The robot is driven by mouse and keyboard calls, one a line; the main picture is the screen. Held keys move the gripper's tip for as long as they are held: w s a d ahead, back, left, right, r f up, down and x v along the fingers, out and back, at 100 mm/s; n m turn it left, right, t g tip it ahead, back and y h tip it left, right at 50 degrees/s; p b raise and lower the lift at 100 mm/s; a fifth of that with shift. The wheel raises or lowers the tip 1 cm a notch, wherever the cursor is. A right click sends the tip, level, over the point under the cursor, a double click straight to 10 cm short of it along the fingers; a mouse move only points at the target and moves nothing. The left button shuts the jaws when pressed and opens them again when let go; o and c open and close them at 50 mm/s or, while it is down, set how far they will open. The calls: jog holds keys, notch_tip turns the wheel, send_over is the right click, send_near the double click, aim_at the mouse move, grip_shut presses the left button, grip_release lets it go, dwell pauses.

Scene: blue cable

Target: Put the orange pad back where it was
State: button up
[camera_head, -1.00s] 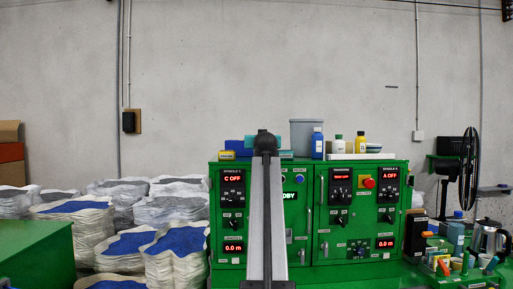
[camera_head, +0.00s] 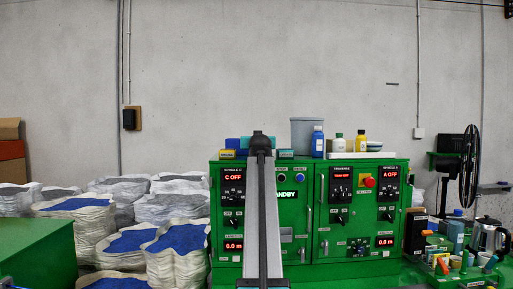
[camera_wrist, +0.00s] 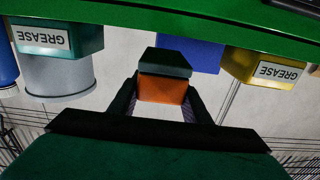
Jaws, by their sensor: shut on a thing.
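The orange pad (camera_wrist: 163,89) has a dark green layer on one face. In the wrist view it sits between the two fingers of my gripper (camera_wrist: 163,92), which is shut on it. The wrist view is upside down, with the green cabinet top (camera_wrist: 210,20) along its upper edge. The pad shows in front of a blue box (camera_wrist: 188,55); I cannot tell whether it touches the box or the cabinet. In the head view my arm hides the pad.
A teal grease box (camera_wrist: 60,38) and a yellow grease box (camera_wrist: 262,67) flank the pad. A grey bin (camera_wrist: 58,76) stands beside the teal one. In the head view, bottles (camera_head: 318,142) and a white tray (camera_head: 360,156) stand on the green cabinet (camera_head: 300,215).

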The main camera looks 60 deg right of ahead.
jog(key=shift+s+f+p, duration=0.1)
jog(key=shift+f+p, duration=0.45)
jog(key=shift+f, duration=0.75)
jog(key=o, duration=1.1)
jog(key=shift+f, duration=0.1)
jog(key=shift+a+f, duration=0.1)
jog(key=shift+f, duration=0.05)
jog(key=shift+s+a+f+b, duration=0.1)
jog(key=shift+s+a+b, duration=0.25)
jog(key=shift+a, duration=0.2)
jog(key=b+v, duration=0.3)
jog(key=v, duration=0.9)
jog(key=shift+a, duration=0.25)
jog(key=shift+w, duration=0.1)
